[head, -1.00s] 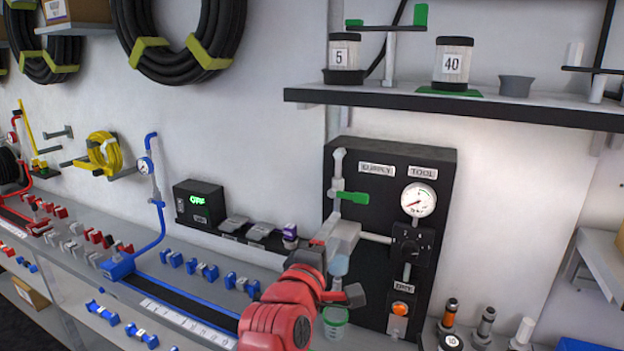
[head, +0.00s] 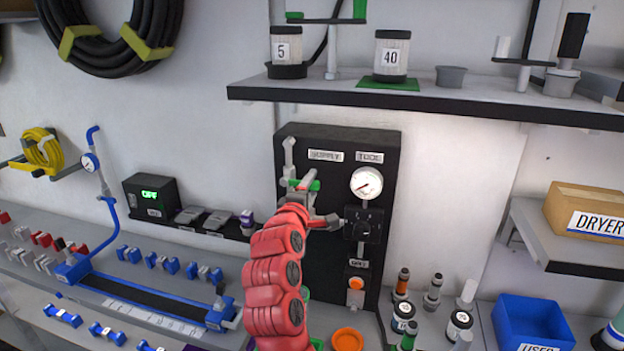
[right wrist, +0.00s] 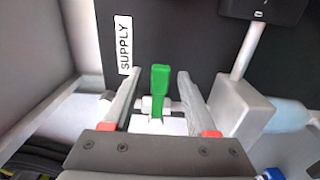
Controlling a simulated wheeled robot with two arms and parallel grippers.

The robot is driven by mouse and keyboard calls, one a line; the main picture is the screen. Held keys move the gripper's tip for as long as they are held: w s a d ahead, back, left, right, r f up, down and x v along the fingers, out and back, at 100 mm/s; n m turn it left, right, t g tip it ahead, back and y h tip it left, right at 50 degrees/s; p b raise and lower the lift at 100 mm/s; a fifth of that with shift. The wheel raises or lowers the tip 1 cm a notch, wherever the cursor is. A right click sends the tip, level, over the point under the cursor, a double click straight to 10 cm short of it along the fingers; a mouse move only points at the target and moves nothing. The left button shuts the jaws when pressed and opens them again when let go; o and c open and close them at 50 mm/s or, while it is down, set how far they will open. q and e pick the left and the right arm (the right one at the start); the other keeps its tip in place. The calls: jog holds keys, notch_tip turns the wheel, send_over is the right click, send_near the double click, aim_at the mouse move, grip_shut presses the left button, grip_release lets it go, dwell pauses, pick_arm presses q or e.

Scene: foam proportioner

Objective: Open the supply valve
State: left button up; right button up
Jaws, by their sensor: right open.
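The supply valve's green lever (right wrist: 160,90) stands between the two fingers of my right gripper (right wrist: 158,92) in the right wrist view. The fingers are open, one on each side of the lever, with a gap on both sides. In the head view the lever (head: 312,186) shows just above my red right arm, below the SUPPLY label (head: 325,155) on the black panel (head: 300,250). My right gripper (head: 305,188) partly covers the valve there. The SUPPLY label also shows in the right wrist view (right wrist: 124,43). My left gripper is not in view.
A gauge (head: 366,183), a black dial (head: 362,224) and an orange button (head: 356,283) sit on the panel's right side. A shelf (head: 430,103) with jars juts out above. Bottles (head: 402,285) and a blue bin (head: 530,322) stand at the lower right.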

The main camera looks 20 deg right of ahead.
jog(key=shift+w+d, duration=0.35)
jog(key=shift+w, duration=0.2)
grip_shut()
dwell(1.1)
